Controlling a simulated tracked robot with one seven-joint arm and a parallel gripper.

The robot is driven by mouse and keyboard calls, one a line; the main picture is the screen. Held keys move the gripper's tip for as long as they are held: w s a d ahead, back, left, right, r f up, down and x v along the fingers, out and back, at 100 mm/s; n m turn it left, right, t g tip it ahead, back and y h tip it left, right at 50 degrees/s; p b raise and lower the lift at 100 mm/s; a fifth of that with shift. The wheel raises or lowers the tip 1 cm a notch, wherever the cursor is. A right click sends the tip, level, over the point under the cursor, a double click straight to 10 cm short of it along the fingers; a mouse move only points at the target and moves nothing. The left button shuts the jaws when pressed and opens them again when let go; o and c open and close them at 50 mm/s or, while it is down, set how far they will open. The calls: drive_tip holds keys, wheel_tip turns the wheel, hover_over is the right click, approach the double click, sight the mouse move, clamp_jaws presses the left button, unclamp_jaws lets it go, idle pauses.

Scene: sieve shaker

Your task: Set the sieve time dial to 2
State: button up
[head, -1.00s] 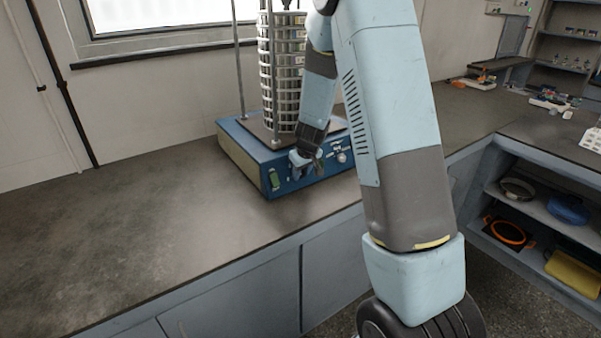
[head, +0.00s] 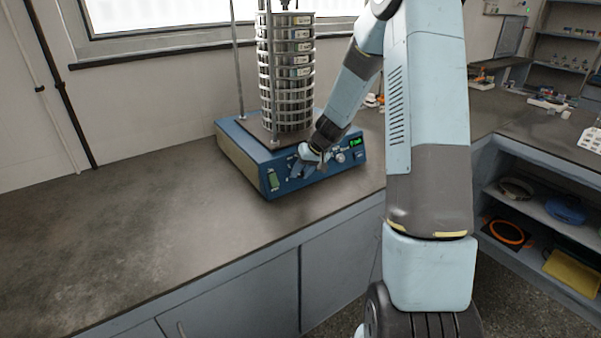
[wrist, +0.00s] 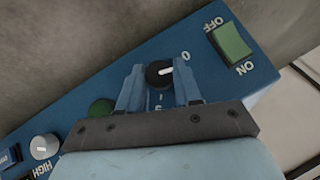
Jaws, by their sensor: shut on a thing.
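The sieve shaker (head: 240,150) has a blue base on the bench with a tall stack of metal sieves (head: 288,75). My gripper (head: 297,170) is at the left part of its front panel. In the wrist view the black dial (wrist: 158,74) sits between my two fingers, and my gripper is shut on it. Its white pointer line points to the right of that picture, toward the side of the printed "0". Other printed marks lie below the dial, partly hidden by my gripper. In the head view my gripper hides the dial.
A green ON/OFF switch (wrist: 231,43) is beside the dial. A green round button (wrist: 101,108) and a grey knob (wrist: 44,146) are on its other side. A lit green display (head: 355,142) is at the panel's right. The bench left of the shaker is clear.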

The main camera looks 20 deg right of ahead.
drive_tip(key=m+y, duration=0.1)
drive_tip(key=d+m+y, duration=0.1)
drive_tip(key=y, duration=0.1)
drive_tip(key=shift+f+m, duration=0.2)
drive_tip(key=shift+m, duration=0.2)
drive_tip(key=shift+f+m+y, duration=0.15)
drive_tip(key=shift+m+y, duration=0.85)
drive_tip(key=shift+y, duration=0.3)
drive_tip(key=shift+d+f, duration=0.1)
drive_tip(key=o, duration=0.8)
drive_tip(key=shift+c, duration=0.2)
drive_tip(key=shift+o, duration=1.4)
drive_tip(key=shift+y, duration=0.3)
drive_tip(key=v, duration=1.3)
drive_tip(key=shift+s+d+r, duration=0.2)
drive_tip(key=shift+s, duration=0.05)
